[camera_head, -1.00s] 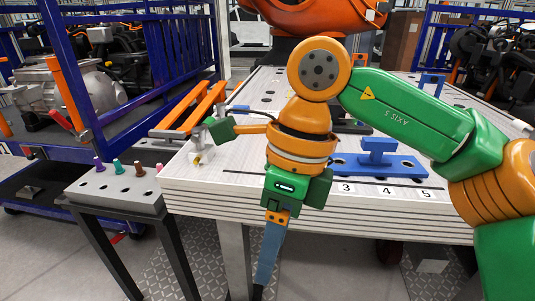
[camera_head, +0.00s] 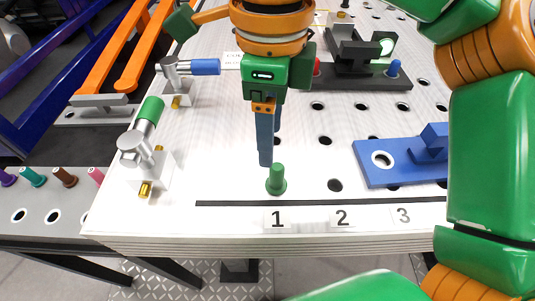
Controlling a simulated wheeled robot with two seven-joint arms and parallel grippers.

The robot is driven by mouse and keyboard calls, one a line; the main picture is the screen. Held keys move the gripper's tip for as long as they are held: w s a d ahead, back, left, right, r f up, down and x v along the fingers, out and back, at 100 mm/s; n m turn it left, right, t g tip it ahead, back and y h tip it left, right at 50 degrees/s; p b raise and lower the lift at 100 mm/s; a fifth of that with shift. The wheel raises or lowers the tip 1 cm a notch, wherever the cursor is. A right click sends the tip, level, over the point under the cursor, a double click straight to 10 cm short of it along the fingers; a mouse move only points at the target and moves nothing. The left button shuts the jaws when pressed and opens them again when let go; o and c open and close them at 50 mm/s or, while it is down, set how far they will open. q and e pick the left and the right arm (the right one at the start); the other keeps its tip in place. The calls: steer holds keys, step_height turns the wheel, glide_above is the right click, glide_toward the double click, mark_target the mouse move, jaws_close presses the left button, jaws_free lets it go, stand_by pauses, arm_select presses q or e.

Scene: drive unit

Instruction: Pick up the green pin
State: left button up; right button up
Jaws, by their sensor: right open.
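The green pin (camera_head: 276,181) stands upright on the light table top, just above the label marked 1. My right gripper (camera_head: 270,150) comes down from above, with its grey-blue fingers pointing down. Its fingers are open and empty. The nearer fingertip ends just above and slightly left of the pin's top in the picture; I cannot tell the exact gap. The second finger is partly hidden behind the first. My left gripper is not in view.
A blue fixture (camera_head: 375,174) stands right of the pin. Silver clamps (camera_head: 140,150) stand at the left. A grey rack (camera_head: 40,222) with coloured pins is at the lower left. A black fixture (camera_head: 350,75) stands behind. The table around the pin is clear.

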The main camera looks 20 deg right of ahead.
mark_target(277, 166)
steer(key=s+f, duration=0.2)
steer(key=shift+s+d+f, duration=0.1)
steer(key=shift+d+f, duration=0.25)
step_height(277, 166, down, 3)
steer(key=shift+r, duration=0.2)
steer(key=shift+w+f, duration=0.2)
steer(key=shift+w, duration=0.25)
steer(key=shift+s+r, duration=0.1)
steer(key=shift+s, duration=0.1)
steer(key=c, duration=0.9)
jaws_close()
steer(key=shift+w, duration=0.1)
